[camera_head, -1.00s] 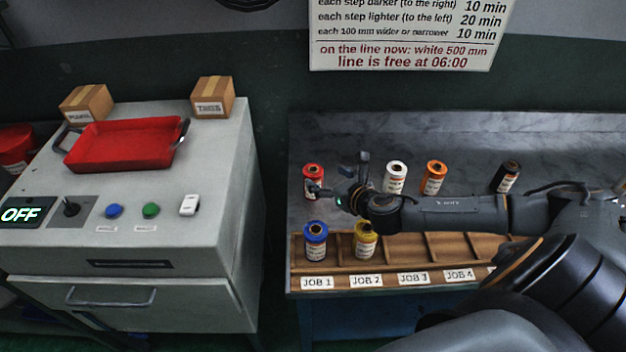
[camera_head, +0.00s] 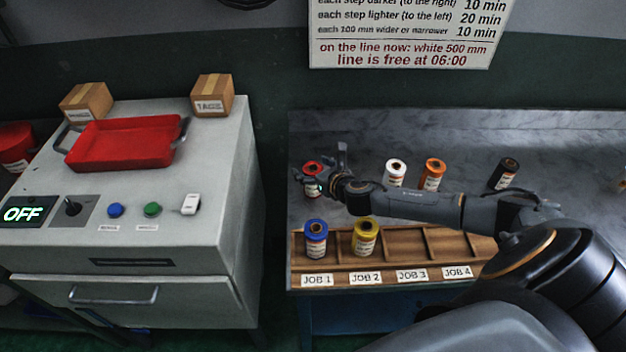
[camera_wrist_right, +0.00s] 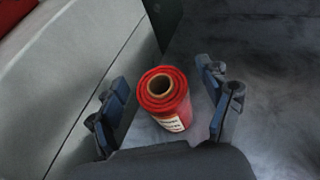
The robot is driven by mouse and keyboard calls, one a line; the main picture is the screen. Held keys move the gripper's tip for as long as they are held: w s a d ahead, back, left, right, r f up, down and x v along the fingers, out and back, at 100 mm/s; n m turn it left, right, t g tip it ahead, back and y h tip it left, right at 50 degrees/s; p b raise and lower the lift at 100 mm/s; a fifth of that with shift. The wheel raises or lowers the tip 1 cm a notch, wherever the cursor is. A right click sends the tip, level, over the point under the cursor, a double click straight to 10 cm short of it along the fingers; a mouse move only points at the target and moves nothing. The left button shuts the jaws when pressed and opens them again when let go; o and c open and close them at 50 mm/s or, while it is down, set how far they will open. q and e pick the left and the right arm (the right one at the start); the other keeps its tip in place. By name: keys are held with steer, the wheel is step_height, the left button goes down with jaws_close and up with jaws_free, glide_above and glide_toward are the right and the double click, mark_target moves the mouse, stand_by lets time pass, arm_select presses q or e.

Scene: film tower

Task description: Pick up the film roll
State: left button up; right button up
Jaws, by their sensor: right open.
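A red film roll (camera_head: 311,170) with a white label stands upright on the grey bench, partly hidden by my right gripper (camera_head: 322,172) in the head view. In the right wrist view the red roll (camera_wrist_right: 165,97) stands between the two open fingers of my right gripper (camera_wrist_right: 168,108), with gaps on both sides. A white roll (camera_head: 395,174), an orange roll (camera_head: 433,176) and a black roll (camera_head: 504,174) stand along the bench to the right. A blue roll (camera_head: 315,240) stands in the JOB 1 slot and a yellow roll (camera_head: 365,238) in JOB 2. My left gripper does not show.
The wooden rack (camera_head: 480,247) has empty JOB 3 and JOB 4 slots. A grey cabinet (camera_head: 222,215) stands left across a gap, with a red tray (camera_head: 122,144), two cardboard boxes (camera_head: 212,96), buttons and a joystick on top. The bench back is clear.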

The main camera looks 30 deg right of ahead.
steer(key=c, duration=1.6)
jaws_close()
steer(key=shift+r, duration=0.15)
